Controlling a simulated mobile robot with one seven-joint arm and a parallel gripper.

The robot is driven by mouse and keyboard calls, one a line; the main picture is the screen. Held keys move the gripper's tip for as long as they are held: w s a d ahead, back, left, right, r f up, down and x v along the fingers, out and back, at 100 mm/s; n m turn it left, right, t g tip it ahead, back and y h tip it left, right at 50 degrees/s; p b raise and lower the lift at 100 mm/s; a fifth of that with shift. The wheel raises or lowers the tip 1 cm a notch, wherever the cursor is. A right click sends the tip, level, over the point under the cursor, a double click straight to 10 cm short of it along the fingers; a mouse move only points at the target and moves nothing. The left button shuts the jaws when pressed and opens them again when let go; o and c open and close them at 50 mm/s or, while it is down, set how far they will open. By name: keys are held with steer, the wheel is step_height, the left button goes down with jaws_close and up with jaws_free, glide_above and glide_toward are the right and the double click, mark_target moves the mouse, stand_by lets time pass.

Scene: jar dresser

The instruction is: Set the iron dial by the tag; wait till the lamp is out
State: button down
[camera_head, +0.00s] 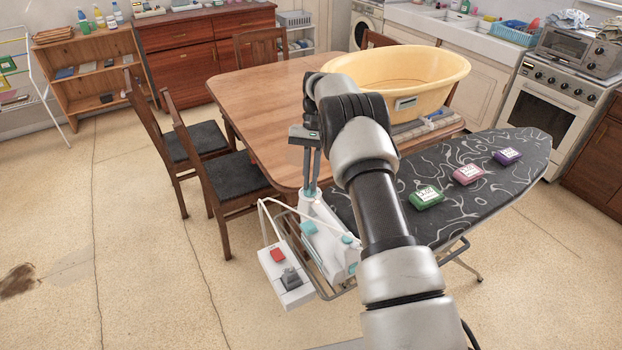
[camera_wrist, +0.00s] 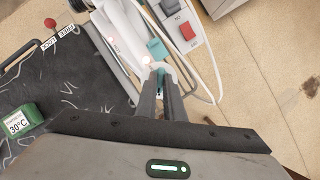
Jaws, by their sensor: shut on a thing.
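The white and teal iron (camera_head: 312,207) stands at the left end of the dark patterned ironing board (camera_head: 460,170); it also shows in the wrist view (camera_wrist: 125,25). My gripper (camera_head: 311,192) reaches down onto the iron. In the wrist view its fingers (camera_wrist: 161,80) are closed on a small part at the iron, apparently the dial, mostly hidden between them. A green folded bundle (camera_wrist: 18,122) has a tag reading 30°C. The dial's marks cannot be read.
A socket block with a red switch (camera_head: 278,255) and a plug sits left of the iron, its white cord looping close by. Pink (camera_head: 467,175) and purple (camera_head: 507,156) bundles lie on the board. A table (camera_head: 250,85) with a yellow tub (camera_head: 400,75) stands behind.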

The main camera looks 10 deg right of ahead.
stand_by(0.4)
steer(key=c, duration=1.9)
jaws_free()
steer(key=shift+o, duration=0.2)
steer(key=shift+r, duration=0.1)
